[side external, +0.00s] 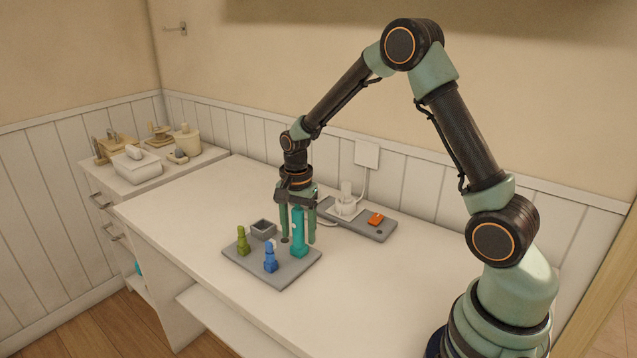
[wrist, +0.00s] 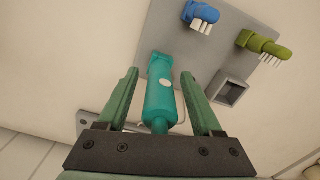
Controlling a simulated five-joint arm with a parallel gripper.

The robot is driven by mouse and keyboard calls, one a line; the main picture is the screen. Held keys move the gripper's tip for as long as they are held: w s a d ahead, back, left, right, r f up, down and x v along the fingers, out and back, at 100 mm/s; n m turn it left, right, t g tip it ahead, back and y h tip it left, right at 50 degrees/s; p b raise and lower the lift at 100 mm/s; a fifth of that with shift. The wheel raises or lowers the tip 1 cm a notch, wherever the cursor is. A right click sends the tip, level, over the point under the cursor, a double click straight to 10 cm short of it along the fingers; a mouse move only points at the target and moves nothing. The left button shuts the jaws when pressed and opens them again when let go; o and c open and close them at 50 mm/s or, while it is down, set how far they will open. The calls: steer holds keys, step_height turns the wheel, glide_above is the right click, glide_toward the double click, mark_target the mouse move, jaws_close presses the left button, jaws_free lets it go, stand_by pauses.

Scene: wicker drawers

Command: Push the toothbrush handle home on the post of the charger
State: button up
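The teal toothbrush handle (side external: 299,236) stands upright at the right of a grey board (side external: 265,276). It also shows in the wrist view (wrist: 160,102), with a pale oval spot on its side. My gripper (side external: 299,241) is lowered around the handle, one finger on each side. In the wrist view the fingers (wrist: 160,75) are apart, with a gap on both sides of the handle, so it is open and not gripping. The white charger (side external: 346,205) with its upright post stands on a second grey plate (side external: 352,228) behind, against the wall.
A green brush head (side external: 242,241), a blue brush head (side external: 270,258) and a small grey square cup (side external: 263,229) share the board with the handle. A cable runs to a wall outlet (side external: 367,154). The countertop's left is clear.

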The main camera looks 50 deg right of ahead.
steer(key=shift+r, duration=0.1)
step_height(320, 180, up, 11)
steer(key=shift+f, duration=0.1)
steer(key=shift+r, duration=0.6)
steer(key=shift+s+r, duration=0.1)
steer(key=s+a+r+n+t, duration=0.2)
steer(key=s+a+r+n, duration=0.1)
steer(key=s+n, duration=0.4)
steer(key=s+a+r+n+t, duration=0.3)
steer(key=s+n, duration=0.4)
steer(key=n, duration=0.1)
steer(key=shift+s+a+r+t, duration=0.15)
steer(key=shift+a+r+t, duration=0.05)
steer(key=shift+r+t, duration=0.15)
